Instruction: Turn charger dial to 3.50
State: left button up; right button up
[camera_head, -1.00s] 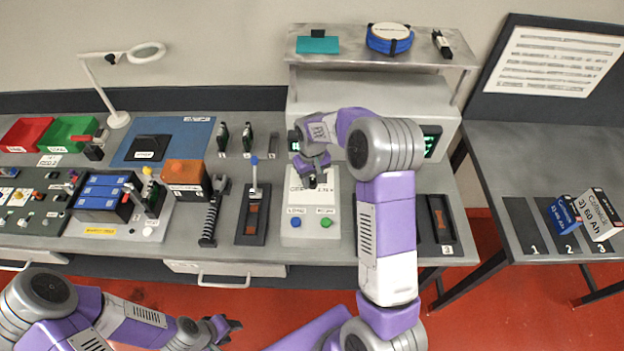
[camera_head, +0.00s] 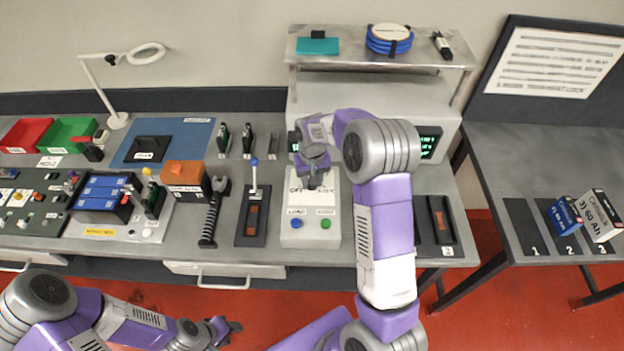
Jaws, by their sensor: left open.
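A white control box (camera_head: 311,237) with a blue and a green button stands on the bench. My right gripper (camera_head: 315,184) points down over the upper part of this box and covers part of its lettering. No dial shows clearly; one under the gripper would be hidden. I cannot tell whether the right fingers are apart or closed. Behind is a grey cabinet with a green-lit display (camera_head: 430,143); its digits are too small to read, and my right arm hides much of its front. My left gripper (camera_head: 234,328) is open and empty, low in front of the bench.
Left of the box is a lever on a dark plate (camera_head: 251,224), then a black coiled-handle tool (camera_head: 211,222) and an orange-topped block (camera_head: 184,174). A shelf (camera_head: 345,57) stands above. A side table with blue and white boxes (camera_head: 600,215) is at right.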

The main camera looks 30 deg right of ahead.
jog(key=o, duration=0.4)
jog(key=shift+o, duration=0.2)
notch_tip(320, 180, up, 8)
jog(key=shift+f+p, duration=0.15)
jog(key=shift+p, duration=0.15)
dwell(0.3)
